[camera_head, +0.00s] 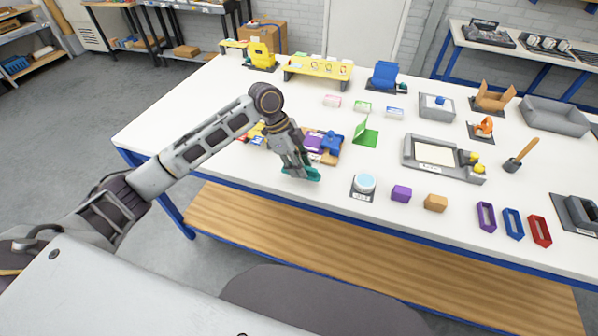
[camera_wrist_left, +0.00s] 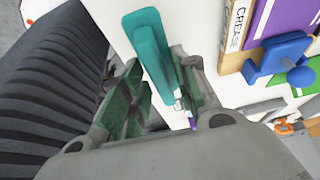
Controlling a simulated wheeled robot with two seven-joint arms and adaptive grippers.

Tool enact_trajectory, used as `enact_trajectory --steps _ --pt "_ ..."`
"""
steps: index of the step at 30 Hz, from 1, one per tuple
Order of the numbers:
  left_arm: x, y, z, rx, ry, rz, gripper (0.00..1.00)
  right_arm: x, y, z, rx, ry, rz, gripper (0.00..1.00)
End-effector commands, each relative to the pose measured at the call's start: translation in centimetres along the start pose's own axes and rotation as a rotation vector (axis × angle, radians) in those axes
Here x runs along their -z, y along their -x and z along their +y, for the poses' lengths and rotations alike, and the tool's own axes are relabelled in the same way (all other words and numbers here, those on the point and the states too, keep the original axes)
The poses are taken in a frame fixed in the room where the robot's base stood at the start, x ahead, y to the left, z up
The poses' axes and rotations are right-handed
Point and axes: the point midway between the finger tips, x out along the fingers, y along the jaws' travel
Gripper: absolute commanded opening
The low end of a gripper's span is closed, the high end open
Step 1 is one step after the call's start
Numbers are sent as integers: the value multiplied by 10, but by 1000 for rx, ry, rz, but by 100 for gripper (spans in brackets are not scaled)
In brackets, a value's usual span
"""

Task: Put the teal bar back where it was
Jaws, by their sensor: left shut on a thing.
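The teal bar (camera_head: 308,174) is at the front edge of the white table, left of centre in the head view. My left gripper (camera_head: 298,172) comes down over it and is shut on it. In the left wrist view the teal bar (camera_wrist_left: 150,48) lies lengthwise between the fingers of my left gripper (camera_wrist_left: 165,95), over the white tabletop. The fingers hide part of it in the head view. I cannot tell whether the bar touches the table. My right gripper is not in view.
A wooden board with a purple pad and blue clamp (camera_head: 332,142) is just behind the gripper. A round button (camera_head: 365,182), a purple block (camera_head: 401,193) and a tan block (camera_head: 435,203) stand to the right. A green stand (camera_head: 365,135) is behind.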

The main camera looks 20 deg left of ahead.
Motion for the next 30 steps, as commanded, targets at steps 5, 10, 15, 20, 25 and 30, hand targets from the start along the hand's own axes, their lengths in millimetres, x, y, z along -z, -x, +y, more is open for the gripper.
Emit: enact_trajectory --steps 5,10,15,20,25,30 --pt "-7 -18 1 -3 2 1 11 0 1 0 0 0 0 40" --pt "-12 -28 0 0 0 1 11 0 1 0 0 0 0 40" --pt "-12 -29 0 0 0 0 11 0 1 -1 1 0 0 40" --pt "-12 -29 0 -1 0 0 11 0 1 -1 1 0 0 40" --pt "-13 -31 0 -1 1 0 39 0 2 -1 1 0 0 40" --pt "-13 -31 0 -1 0 0 51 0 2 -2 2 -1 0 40"
